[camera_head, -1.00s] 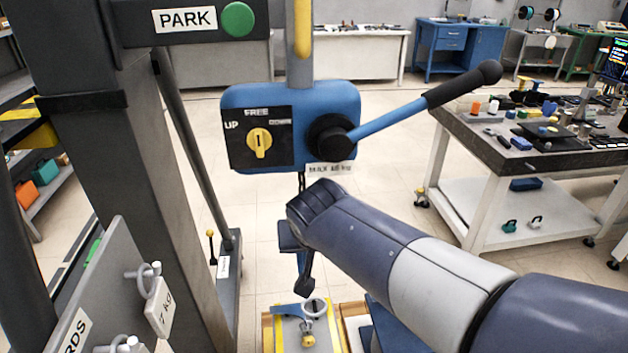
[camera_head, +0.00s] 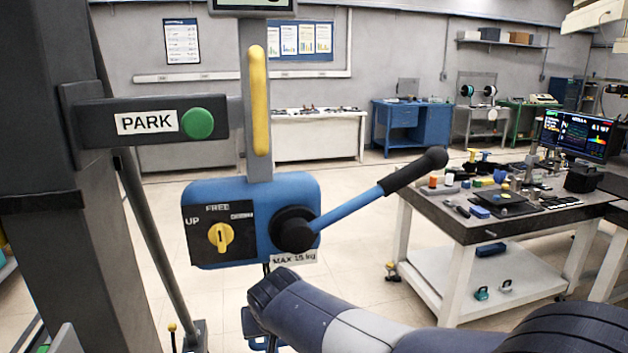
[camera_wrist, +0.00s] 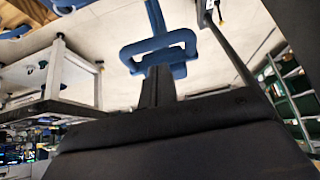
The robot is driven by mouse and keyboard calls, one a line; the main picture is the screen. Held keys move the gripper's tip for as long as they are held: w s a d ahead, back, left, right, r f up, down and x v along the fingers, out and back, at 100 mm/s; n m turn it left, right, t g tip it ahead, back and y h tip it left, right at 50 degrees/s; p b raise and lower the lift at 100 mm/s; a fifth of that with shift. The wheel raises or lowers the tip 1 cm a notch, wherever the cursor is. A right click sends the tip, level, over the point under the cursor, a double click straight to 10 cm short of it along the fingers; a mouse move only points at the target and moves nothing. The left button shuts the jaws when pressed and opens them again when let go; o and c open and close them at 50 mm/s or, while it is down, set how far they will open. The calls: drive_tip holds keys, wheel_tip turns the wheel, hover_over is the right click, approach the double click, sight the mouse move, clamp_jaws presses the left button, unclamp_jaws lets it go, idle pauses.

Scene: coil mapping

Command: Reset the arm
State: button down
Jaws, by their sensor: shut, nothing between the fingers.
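My arm enters the head view from the lower right, its dark wrist end below the blue hoist control box (camera_head: 200,258). My gripper (camera_wrist: 158,72) shows as dark closed fingers in the wrist view, with nothing held. A blue loop-shaped part (camera_wrist: 186,40) is just beyond the fingertips there; I cannot tell whether they touch. In the head view the gripper's fingers are not clearly visible behind my wrist and the bottom edge.
The box carries a yellow knob (camera_head: 220,237) and a black-gripped lever (camera_head: 415,172) reaching right. A green PARK button (camera_head: 197,123) is on the grey column (camera_head: 35,130). A cluttered workbench (camera_head: 455,232) stands right. Open floor lies between.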

drive_tip(key=shift+f, duration=0.15)
drive_tip(key=s+d+r, duration=0.1)
drive_tip(key=s+r, duration=0.2)
drive_tip(key=s, duration=0.2)
drive_tip(key=w+f+b, duration=0.2)
drive_tip(key=w+f, duration=0.2)
drive_tip(key=w, duration=0.1)
drive_tip(key=r+p, duration=0.5)
drive_tip(key=r, duration=0.1)
drive_tip(key=r+p, duration=0.6)
drive_tip(key=a+r+p, duration=0.1)
drive_tip(key=r+p, duration=0.4)
drive_tip(key=r, duration=0.1)
drive_tip(key=shift+r+p, duration=0.1)
drive_tip(key=shift+p, duration=0.2)
